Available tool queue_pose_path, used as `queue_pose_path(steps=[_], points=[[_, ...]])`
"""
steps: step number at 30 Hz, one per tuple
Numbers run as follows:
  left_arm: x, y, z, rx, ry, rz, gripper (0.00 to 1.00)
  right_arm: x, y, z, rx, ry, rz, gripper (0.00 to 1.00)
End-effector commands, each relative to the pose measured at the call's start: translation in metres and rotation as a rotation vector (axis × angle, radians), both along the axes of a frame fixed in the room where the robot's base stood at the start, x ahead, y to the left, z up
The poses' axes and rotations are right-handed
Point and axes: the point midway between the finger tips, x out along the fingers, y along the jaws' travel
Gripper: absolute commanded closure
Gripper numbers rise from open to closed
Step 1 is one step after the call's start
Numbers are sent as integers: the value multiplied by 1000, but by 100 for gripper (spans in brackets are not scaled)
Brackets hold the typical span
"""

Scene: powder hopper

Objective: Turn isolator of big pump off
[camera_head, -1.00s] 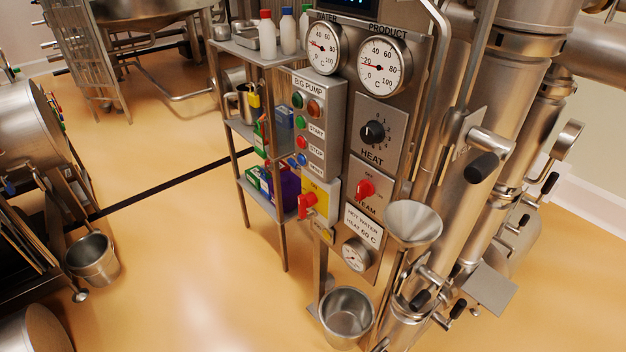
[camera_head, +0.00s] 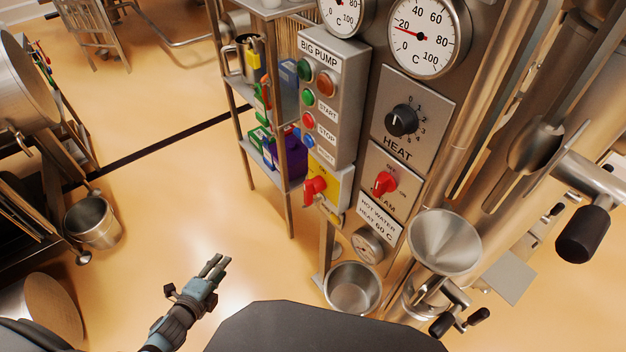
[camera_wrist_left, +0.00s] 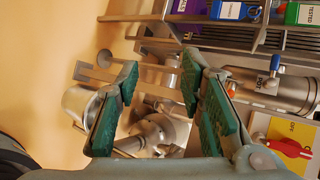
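The big pump isolator is a red rotary handle (camera_head: 314,188) on a yellow plate, at the bottom of the grey BIG PUMP button panel (camera_head: 334,92). I cannot tell its setting for sure. It also shows at the lower right edge of the left wrist view (camera_wrist_left: 290,147). My left gripper (camera_head: 216,267) is low and left of the isolator in the head view, apart from it. Its green-padded fingers (camera_wrist_left: 160,88) are spread in the wrist view with nothing held between them. My right gripper does not show.
A similar red STEAM knob (camera_head: 384,183) sits close to the right, below the black HEAT knob (camera_head: 401,120). A steel funnel (camera_head: 445,243) and bucket (camera_head: 353,289) stand below. A shelf rack (camera_head: 247,150) stands left of the panel. The floor around the gripper is clear.

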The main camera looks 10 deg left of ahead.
Motion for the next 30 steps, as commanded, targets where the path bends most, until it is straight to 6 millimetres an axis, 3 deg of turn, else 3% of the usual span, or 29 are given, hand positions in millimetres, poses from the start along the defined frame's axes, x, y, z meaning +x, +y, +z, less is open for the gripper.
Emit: queue_pose_path(steps=[1,3,6,8,11,14,24,30], points=[[34,-12,53,229,-170,-217,65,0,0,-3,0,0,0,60],[60,-45,129,612,-436,-516,65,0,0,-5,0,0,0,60],[62,-91,201,1050,-752,-787,65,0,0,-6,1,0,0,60],[57,-108,222,1207,-871,-867,65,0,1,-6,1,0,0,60],[60,-122,234,1300,-937,-904,65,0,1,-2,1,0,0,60],[75,-135,237,1296,-937,-900,65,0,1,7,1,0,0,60],[145,-193,233,1290,-931,-900,65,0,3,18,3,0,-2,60],[162,-206,231,1291,-928,-901,65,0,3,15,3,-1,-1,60]])
